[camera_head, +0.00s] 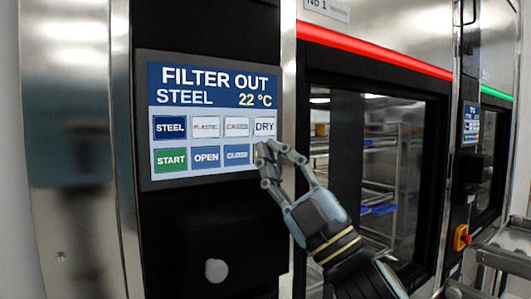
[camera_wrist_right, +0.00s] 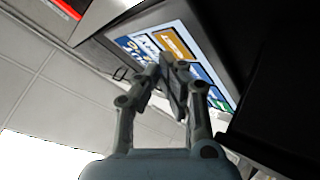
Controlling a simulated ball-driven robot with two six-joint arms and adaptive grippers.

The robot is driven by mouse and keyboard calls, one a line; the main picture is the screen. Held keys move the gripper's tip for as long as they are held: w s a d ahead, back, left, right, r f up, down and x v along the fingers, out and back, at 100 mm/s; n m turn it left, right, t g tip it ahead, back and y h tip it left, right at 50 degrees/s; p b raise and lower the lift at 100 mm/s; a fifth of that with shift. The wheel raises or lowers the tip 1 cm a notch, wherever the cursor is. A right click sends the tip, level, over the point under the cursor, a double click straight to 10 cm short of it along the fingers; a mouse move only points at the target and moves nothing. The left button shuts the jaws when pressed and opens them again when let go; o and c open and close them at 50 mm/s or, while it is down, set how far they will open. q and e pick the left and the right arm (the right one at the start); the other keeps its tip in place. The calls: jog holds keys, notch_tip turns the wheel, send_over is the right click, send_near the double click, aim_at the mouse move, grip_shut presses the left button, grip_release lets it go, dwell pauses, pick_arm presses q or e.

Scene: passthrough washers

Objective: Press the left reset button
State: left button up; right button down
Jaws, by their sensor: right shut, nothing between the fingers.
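The left washer's touch screen (camera_head: 222,128) reads "FILTER OUT", "STEEL" and "22 °C" above two rows of buttons. The lower row shows a green START button (camera_head: 171,160), an OPEN button (camera_head: 206,157) and a CLOSE button (camera_head: 237,155); my fingers cover the spot to their right. No label reading reset is legible. In the right wrist view an orange button (camera_wrist_right: 179,42) shows on the screen, just beyond the fingertips. My right gripper (camera_head: 268,150) is shut and empty in front of the screen's lower right corner; contact cannot be told. My left gripper is out of view.
A glass door (camera_head: 350,160) under a red light strip stands to the right.

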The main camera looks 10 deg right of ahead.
jog(key=shift+w+r, duration=0.2)
dwell(1.3)
jog(key=shift+f, duration=0.1)
jog(key=shift+f, duration=0.35)
jog(key=shift+s+h, duration=0.15)
jog(key=shift+h, duration=0.15)
jog(key=shift+s+f+p, duration=0.1)
jog(key=shift+s+p, duration=0.45)
jog(key=shift+s, duration=0.2)
jog(key=shift+s+d+p, duration=0.15)
jog(key=shift+s+d, duration=0.2)
jog(key=shift+s, duration=0.45)
jog(key=shift+s+d+p, duration=0.15)
jog(key=shift+s+d, duration=0.15)
jog(key=shift+s, duration=0.45)
